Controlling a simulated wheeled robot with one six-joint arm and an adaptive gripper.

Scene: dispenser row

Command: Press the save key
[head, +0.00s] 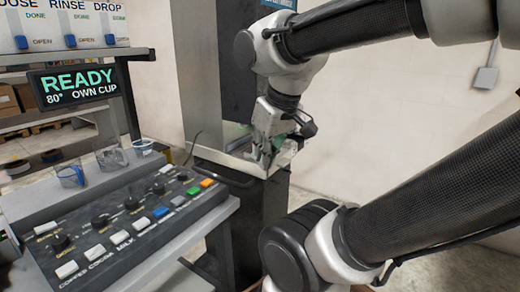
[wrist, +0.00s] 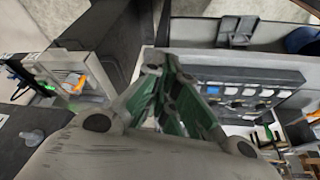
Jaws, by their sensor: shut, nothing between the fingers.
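The dark control panel (head: 125,235) lies on the grey counter at the left in the head view. Its front row has white keys labelled coffee, cocoa and milk, then a blue key (head: 160,212), a grey key (head: 177,200), a green key (head: 193,191) and an orange key (head: 207,183). I cannot read a save label on any key. The panel (wrist: 250,76) also shows at the right in the wrist view. My gripper (head: 263,160) is shut and empty, to the right of the panel and apart from it. Its fingers (wrist: 157,68) come together in the wrist view.
A display (head: 78,84) reading "READY 80° OWN CUP" stands behind the panel. A tall grey machine (head: 215,75) stands behind my gripper.

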